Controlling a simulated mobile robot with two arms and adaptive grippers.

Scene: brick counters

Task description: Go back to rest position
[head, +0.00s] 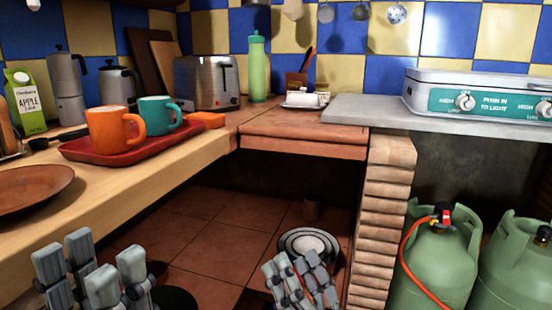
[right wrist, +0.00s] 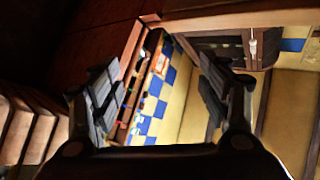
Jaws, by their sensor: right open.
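My left gripper (head: 90,276) is at the lower left of the head view, below the front edge of the wooden counter. Its grey finger pads stand apart with nothing visible between them. My right gripper (head: 300,283) is at the bottom middle of the head view, in front of the stacked bowls on the floor. In the right wrist view my right gripper (right wrist: 160,95) has its fingers wide apart and holds nothing. That view is tilted on its side.
A red tray (head: 75,153) with an orange mug (head: 112,135) and a teal mug (head: 160,115) stands on the wooden counter (head: 205,160). A brown plate (head: 32,190) lies nearer. Bowls (head: 290,242) sit on the floor. A brick pillar (head: 383,220) and green gas cylinders (head: 430,265) stand right.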

